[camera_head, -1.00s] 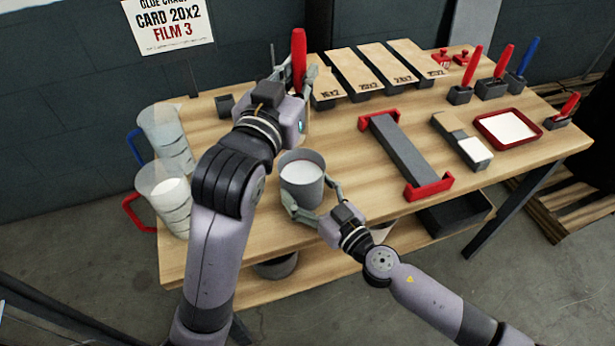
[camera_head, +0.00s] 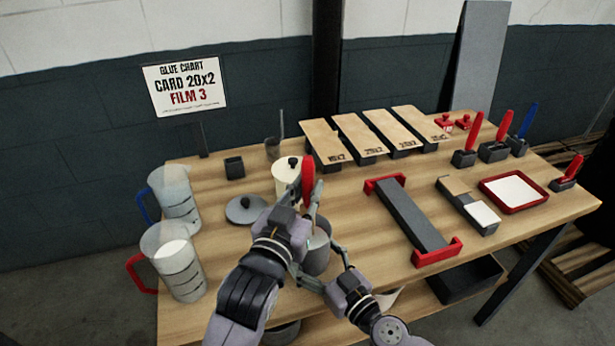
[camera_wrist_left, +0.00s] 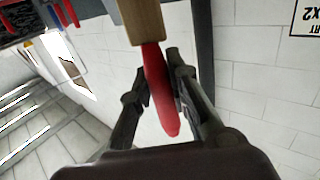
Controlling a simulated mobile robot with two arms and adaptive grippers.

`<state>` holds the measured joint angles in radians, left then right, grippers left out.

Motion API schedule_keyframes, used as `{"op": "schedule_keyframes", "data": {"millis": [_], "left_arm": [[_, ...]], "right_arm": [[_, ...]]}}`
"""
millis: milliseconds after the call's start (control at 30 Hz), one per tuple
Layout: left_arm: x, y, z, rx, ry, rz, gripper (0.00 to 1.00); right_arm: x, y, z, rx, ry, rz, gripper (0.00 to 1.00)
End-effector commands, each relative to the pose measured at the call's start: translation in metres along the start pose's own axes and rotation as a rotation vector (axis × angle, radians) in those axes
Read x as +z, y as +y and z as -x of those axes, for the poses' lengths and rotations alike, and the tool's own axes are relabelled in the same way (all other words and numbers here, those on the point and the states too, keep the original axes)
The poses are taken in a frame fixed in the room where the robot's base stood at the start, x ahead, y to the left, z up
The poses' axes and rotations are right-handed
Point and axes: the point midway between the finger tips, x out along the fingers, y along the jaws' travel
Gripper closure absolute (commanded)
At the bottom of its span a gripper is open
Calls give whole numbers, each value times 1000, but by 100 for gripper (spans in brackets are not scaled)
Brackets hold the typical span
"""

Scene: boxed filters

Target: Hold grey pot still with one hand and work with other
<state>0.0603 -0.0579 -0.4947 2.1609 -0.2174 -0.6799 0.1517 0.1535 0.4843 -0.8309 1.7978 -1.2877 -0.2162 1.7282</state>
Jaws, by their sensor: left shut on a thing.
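The grey pot (camera_head: 318,260) stands near the front edge of the table, partly hidden behind my left gripper. My right gripper (camera_head: 318,272) comes in from the lower right with its fingers on both sides of the pot, closed around it. My left gripper (camera_head: 303,212) is above the pot, shut on a red-handled tool (camera_head: 308,180) held roughly upright. In the left wrist view the red handle (camera_wrist_left: 158,90) lies between the fingers, with a wooden part (camera_wrist_left: 140,20) beyond it. Whether the tool reaches into the pot is hidden.
A cream lidded canister (camera_head: 286,180) stands behind the left gripper, with a loose grey lid (camera_head: 245,209) beside it. Two measuring jugs (camera_head: 172,258) stand at the left. A grey bar with red ends (camera_head: 410,215) lies to the right. Labelled boards (camera_head: 358,138) line the back.

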Motion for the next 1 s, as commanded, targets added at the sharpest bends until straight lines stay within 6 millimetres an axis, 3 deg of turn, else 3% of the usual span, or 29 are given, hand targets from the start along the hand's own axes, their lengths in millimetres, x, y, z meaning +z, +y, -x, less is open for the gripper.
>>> {"op": "schedule_keyframes", "data": {"millis": [600, 1000], "left_arm": [[63, 0, 0, -1, -4, 1, 100], [82, 0, 0, 0, 0, 1, 100]], "right_arm": [[0, 0, 0, 0, 0, -1, 77], [0, 0, 0, 0, 0, -1, 77]]}}
